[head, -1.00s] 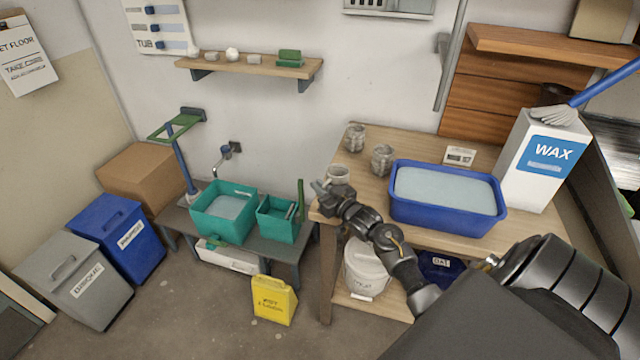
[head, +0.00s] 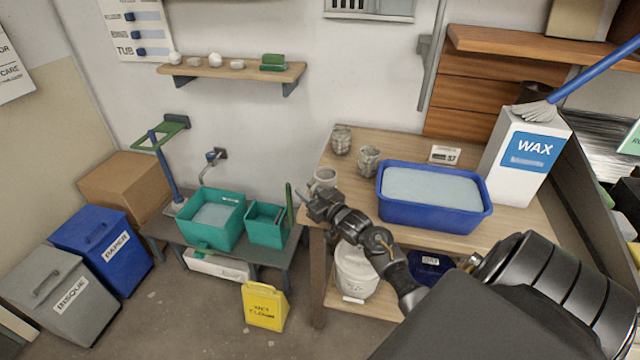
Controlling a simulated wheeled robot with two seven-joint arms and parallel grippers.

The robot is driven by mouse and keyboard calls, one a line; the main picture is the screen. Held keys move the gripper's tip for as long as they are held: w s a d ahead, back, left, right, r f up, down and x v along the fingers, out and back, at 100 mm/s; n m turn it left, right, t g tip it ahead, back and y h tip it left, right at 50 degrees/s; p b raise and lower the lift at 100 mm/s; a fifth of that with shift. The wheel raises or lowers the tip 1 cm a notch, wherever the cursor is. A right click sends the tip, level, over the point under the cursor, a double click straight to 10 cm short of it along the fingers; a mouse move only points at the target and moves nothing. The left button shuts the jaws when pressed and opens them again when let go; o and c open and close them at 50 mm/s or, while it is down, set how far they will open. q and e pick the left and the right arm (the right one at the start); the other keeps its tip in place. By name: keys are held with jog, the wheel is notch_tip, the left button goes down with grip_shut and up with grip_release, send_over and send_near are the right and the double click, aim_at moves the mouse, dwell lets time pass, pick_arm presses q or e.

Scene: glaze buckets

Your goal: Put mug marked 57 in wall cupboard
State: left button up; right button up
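Three greyish mugs stand at the left end of the wooden table: one at the back (head: 341,140), one to its right (head: 368,160), and one at the front left edge (head: 324,179). No number is readable on any of them, so I cannot tell which is marked 57. My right gripper (head: 314,206) is just in front of the front mug and overlaps its lower part in the picture. Contact and finger opening are unclear. My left gripper is out of view. No wall cupboard can be made out.
A blue tub of pale liquid (head: 432,194), a small card with a number (head: 445,154) and a WAX box (head: 524,160) stand on the table (head: 400,146). Green tubs (head: 213,225) sit on a low bench at left. A wall shelf (head: 225,72) holds small objects.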

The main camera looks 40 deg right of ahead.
jog(key=s+b, duration=0.2)
jog(key=s, duration=0.8)
jog(key=shift+s+d, duration=0.15)
jog(key=shift+s, duration=0.05)
jog(key=shift+f, duration=0.15)
